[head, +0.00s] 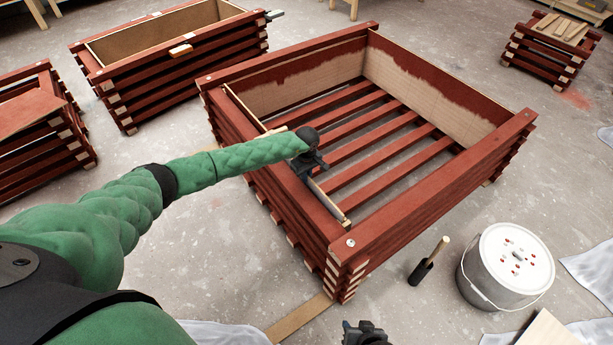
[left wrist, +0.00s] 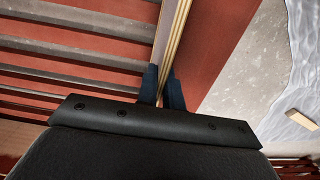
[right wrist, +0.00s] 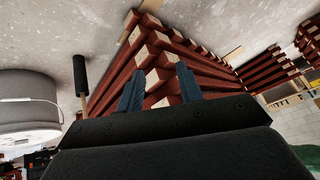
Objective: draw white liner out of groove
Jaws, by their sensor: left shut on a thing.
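The white liner shows as a thin pale edge (head: 330,203) along the inside of the left wall of the red slatted crate (head: 440,185). In the left wrist view the liner (left wrist: 172,45) is a narrow pale strip running up between the fingers. My left gripper (head: 312,172) points down over that wall and is shut on the liner's top edge; it also shows in the left wrist view (left wrist: 163,88). The groove and the liner's lower part are hidden. My right gripper (right wrist: 158,88) is open and empty in front of the crate's near corner; it shows at the head view's bottom edge (head: 364,330).
Another red crate (head: 170,60) stands behind at the left. Grey floor between is clear.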

